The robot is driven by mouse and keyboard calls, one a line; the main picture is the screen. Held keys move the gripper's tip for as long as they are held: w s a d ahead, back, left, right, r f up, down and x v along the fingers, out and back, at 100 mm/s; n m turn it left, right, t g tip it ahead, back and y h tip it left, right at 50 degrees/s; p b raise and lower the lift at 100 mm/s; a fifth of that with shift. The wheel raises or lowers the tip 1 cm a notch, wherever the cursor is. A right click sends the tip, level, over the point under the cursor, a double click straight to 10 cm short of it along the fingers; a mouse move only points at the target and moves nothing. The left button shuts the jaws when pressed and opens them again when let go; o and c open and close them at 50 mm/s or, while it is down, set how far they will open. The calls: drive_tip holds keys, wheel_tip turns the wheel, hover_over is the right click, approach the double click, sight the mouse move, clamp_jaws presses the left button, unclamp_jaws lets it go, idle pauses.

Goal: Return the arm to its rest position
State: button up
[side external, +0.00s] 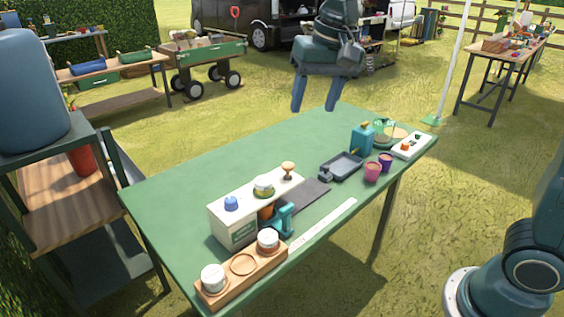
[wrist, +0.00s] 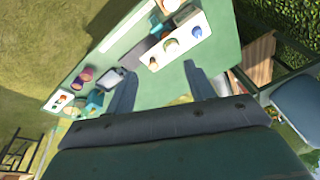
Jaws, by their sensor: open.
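My gripper (side external: 314,92) hangs in the air above the far edge of the green table (side external: 190,180) in the side external view. Its two blue-grey fingers point down, stand apart and have nothing between them. In the wrist view my gripper (wrist: 155,82) also shows open, with the green table top (wrist: 222,20) below it. It touches nothing on the table.
A white box (side external: 235,228) with jars, a wooden holder (side external: 243,285), a dark tray (side external: 341,166), pink and purple cups (side external: 372,172) and a teal bottle (side external: 362,138) stand on the table. The table's left and far parts are clear. A wagon (side external: 205,58) stands behind.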

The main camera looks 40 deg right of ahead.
drive_tip(key=s+d+f+n+t, duration=0.1)
drive_tip(key=s+d+f+n, duration=0.1)
drive_tip(key=s, duration=0.9)
drive_tip(key=s+d+f+n+t, duration=0.1)
drive_tip(key=s+d+f+n, duration=0.1)
drive_tip(key=s, duration=0.9)
drive_tip(key=shift+d+f+n+t, duration=0.4)
drive_tip(key=shift+d+f, duration=0.25)
drive_tip(key=shift+d, duration=0.2)
